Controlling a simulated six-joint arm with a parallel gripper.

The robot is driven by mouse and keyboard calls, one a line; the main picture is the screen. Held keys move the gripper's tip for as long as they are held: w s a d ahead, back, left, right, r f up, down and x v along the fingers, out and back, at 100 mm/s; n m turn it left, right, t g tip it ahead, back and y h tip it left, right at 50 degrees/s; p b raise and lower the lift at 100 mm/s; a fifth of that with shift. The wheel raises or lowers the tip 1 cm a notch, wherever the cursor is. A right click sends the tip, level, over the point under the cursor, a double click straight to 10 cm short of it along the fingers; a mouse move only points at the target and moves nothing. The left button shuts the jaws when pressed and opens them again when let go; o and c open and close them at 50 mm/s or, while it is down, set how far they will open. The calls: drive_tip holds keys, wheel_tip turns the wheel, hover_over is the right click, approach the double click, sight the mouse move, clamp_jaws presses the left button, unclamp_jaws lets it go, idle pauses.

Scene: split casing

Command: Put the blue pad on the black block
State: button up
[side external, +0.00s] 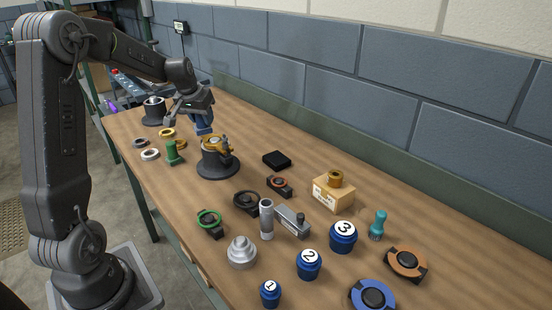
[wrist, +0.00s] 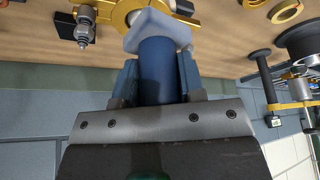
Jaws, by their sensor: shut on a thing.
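My gripper (side external: 200,113) is shut on a blue piece, which I take for the blue pad (side external: 204,127), and holds it above the far part of the bench. In the wrist view, my gripper (wrist: 158,78) has its fingers on both sides of the blue pad's dark blue round stem (wrist: 159,65). A pale blue squarish end (wrist: 158,31) shows beyond the fingers. The black block (side external: 277,160) is low and flat, lying on the bench to the right of the held piece and apart from it. Its top looks bare. The wrist view does not show it.
A round dark stand with a gold-coloured part (side external: 216,146) is just below and right of my gripper. A green piece (side external: 172,153) and several rings stand to the left. A cardboard box (side external: 333,193) and several numbered blue pieces lie nearer the camera.

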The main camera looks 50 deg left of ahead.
drive_tip(key=w+d+m, duration=0.2)
drive_tip(key=w+d, duration=0.1)
drive_tip(key=w, duration=0.8)
approach(280, 154)
drive_tip(key=shift+w+a+r+h, duration=0.1)
drive_tip(key=shift+w+a+h, duration=0.2)
drive_tip(key=shift+w+a, duration=0.3)
drive_tip(key=shift+f, duration=2.1)
drive_tip(key=shift+f, duration=0.2)
drive_tip(key=o, duration=0.9)
drive_tip(key=shift+o, duration=0.2)
